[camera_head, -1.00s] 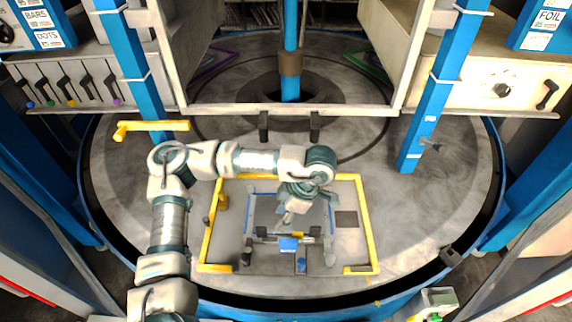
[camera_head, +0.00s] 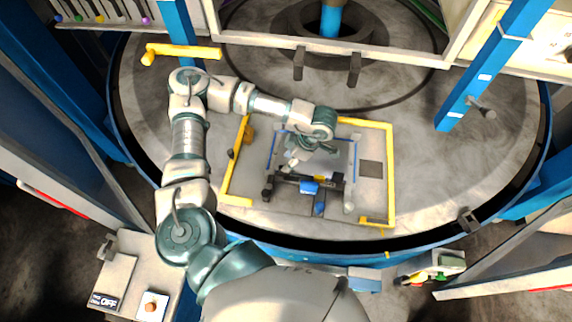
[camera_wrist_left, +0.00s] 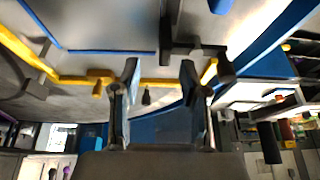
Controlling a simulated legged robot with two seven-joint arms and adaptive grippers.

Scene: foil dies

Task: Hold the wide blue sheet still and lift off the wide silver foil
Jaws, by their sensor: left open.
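A wide silver panel (camera_head: 338,155) lies inside the yellow frame on the round table. Thin blue edges (camera_head: 356,160) show along its sides, perhaps the blue sheet beneath; I cannot clearly separate the two layers. In the left wrist view the silver surface (camera_wrist_left: 100,22) with a blue border (camera_wrist_left: 105,50) fills the upper left. My left gripper (camera_head: 293,164) hangs over the left part of the panel, near the dark bar. In the left wrist view the left gripper's fingers (camera_wrist_left: 160,72) are apart with nothing between them. Contact with the panel cannot be told. My right gripper does not show.
The yellow frame (camera_head: 391,180) surrounds the panel. A dark bar with a blue block (camera_head: 309,187) crosses its front side. Two dark pegs (camera_head: 354,68) hang behind, and a blue post (camera_head: 484,77) stands at right.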

